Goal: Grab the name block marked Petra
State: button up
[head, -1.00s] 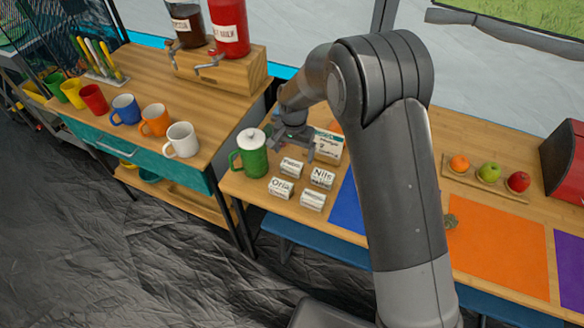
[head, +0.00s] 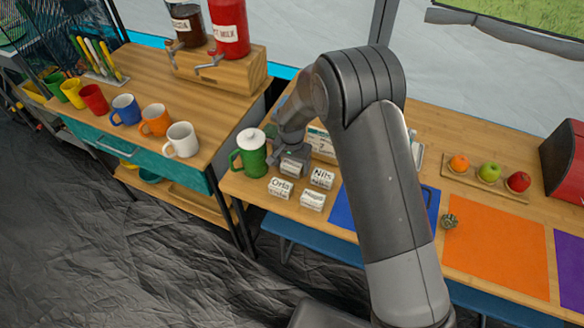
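Several white name blocks stand on the wooden table in the head view. The back-left block (head: 291,168) has small lettering that seems to read Petra, though I cannot read it surely. The Nils block (head: 321,178) is to its right, the Orla block (head: 281,188) in front of it. A front-right block (head: 312,200) has lettering too small to read. My gripper (head: 290,158) is down at the back-left block, pointing downward. Its fingers are small and partly hidden, so I cannot tell whether they are closed on the block.
A green lidded mug (head: 251,155) stands close left of my gripper. A small sign or card (head: 321,142) is behind the blocks. A blue mat (head: 345,207) and an orange mat (head: 495,250) lie to the right. A fruit tray (head: 456,174) is at the back right.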

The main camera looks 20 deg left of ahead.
jog(key=c, duration=0.8)
